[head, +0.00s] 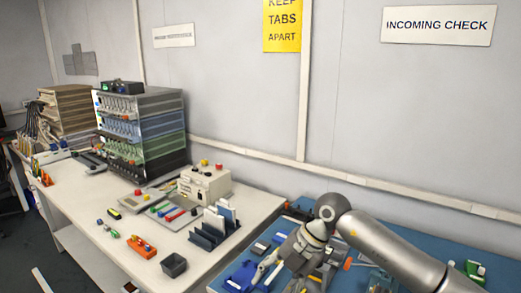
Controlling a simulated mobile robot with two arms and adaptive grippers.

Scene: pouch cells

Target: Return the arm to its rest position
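My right arm (385,245) comes in from the right edge in the head view. It bends at a grey elbow-like joint and points down over the blue work surface (450,250). My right gripper (283,277) is low in the view, above or beside a blue item (243,277). Its fingers are small and mixed in with the clutter, so I cannot tell whether it is open or holds anything. My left arm and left gripper are not in view.
A white table (120,240) on the left holds a stacked rack (142,130), a cream device (205,185), a dark slotted holder (212,232), an orange block (142,247) and a dark bin (173,265). A green item (474,270) lies at the right. The wall stands behind.

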